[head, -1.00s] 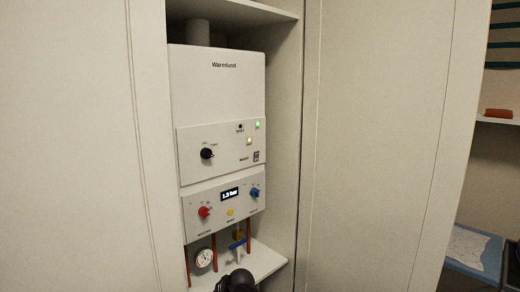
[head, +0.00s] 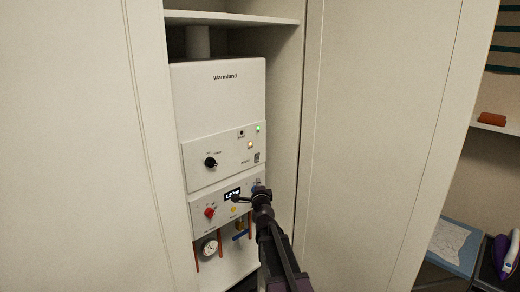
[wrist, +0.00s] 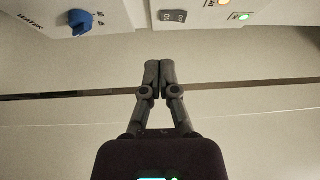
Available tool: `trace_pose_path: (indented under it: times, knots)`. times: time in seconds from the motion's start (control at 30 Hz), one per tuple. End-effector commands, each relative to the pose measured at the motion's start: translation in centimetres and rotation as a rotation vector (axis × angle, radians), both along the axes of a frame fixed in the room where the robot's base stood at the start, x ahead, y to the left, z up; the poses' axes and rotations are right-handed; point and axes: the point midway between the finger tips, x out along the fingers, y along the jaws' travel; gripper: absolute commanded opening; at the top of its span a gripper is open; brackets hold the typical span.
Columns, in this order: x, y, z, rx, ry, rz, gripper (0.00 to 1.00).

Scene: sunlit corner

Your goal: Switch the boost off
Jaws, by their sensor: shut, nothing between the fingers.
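The white Warmlund boiler (head: 217,92) hangs in an open cupboard. The boost switch (head: 257,157) is a small grey rocker at the right of its upper panel, with a lit amber lamp (head: 250,145) close above it. In the wrist view the rocker (wrist: 172,16) is at the top edge, beyond my fingers, and the amber lamp (wrist: 225,2) glows beside it. My gripper (wrist: 159,68) is shut and empty, apart from the switch. In the head view my gripper (head: 260,193) is before the lower panel, below the switch, partly covering the display and blue knob.
A black dial (head: 211,162) and a lit green lamp (head: 257,128) are on the upper panel. The lower panel has a red knob (head: 210,212) and a blue knob (wrist: 80,21). A gauge (head: 209,247) and copper pipes are below. Cupboard sides flank the boiler closely.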

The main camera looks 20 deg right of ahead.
Motion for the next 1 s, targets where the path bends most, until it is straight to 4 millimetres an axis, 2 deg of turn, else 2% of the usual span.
trace_pose_path:
  times: [0.03,0.2,0.73,1.0]
  knots:
    - [0.1,-1.0,1.4,0.024,-0.021,-0.031,0.00]
    - [-0.2,-2.8,2.6,0.075,-0.067,-0.099,0.00]
    - [-0.1,-3.3,2.7,0.085,-0.076,-0.113,0.00]
    - [1.7,-4.2,2.9,0.084,-0.076,-0.113,0.00]
